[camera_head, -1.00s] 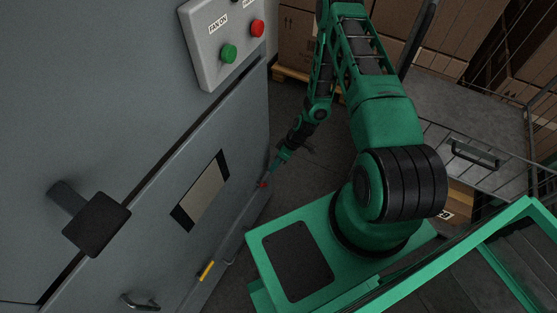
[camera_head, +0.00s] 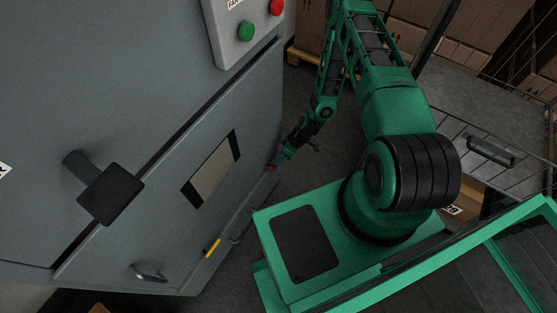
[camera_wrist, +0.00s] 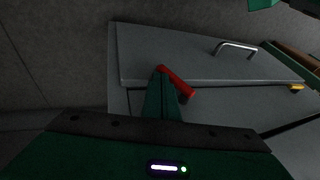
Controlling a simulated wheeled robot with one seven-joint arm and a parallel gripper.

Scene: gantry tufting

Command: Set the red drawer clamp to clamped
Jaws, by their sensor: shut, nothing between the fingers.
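The red drawer clamp (camera_wrist: 178,82) shows in the wrist view as a short red lever slanting down to the right at the edge of the grey drawer panel (camera_wrist: 190,58). In the head view it is a small red spot (camera_head: 271,168) at the far end of the cabinet front. My gripper (camera_wrist: 162,80) is shut and empty, its fingertips right beside the lever's upper left end. I cannot tell whether they touch it. The fingers hide part of the panel edge. In the head view my gripper (camera_head: 281,160) reaches down beside the red spot.
A yellow clamp (camera_head: 212,248) and a metal handle (camera_head: 150,274) are on the cabinet front; both show in the wrist view, the handle (camera_wrist: 237,47) on the panel. A black knob (camera_head: 111,194) juts out. A cart (camera_head: 490,150) stands right. Dark floor lies beyond my gripper.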

